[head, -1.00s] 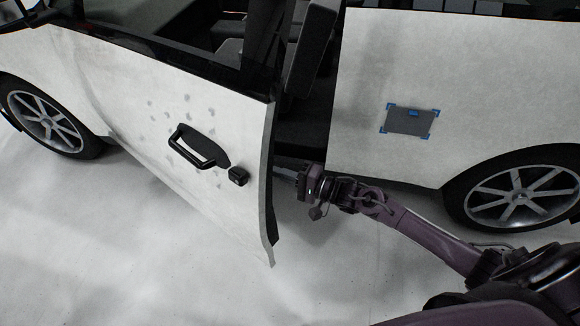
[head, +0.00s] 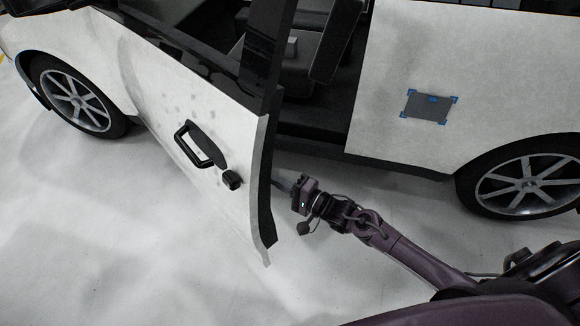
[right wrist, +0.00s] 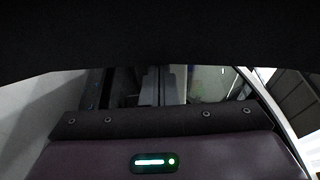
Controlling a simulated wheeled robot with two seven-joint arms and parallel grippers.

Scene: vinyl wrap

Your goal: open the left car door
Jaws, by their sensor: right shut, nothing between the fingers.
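The white car door (head: 205,185) stands partly open, swung out from the body, with a gap to the door opening (head: 320,120). It carries a black handle (head: 190,146) and a small black knob (head: 231,180) on its outer face. My right gripper (head: 281,184) is at the door's rear edge, on the inner side, with its fingers shut. Its fingertips are close to the dark inner edge; whether they touch it I cannot tell. In the right wrist view, dark surfaces fill most of the picture and the fingertips are hidden. My left gripper is not in view.
The car body's rear panel (head: 465,60) with a grey, blue-cornered patch (head: 429,106) stands to the right, above the rear wheel (head: 520,185). Seats (head: 310,60) show inside. The pale floor (head: 130,250) in front of the door is clear.

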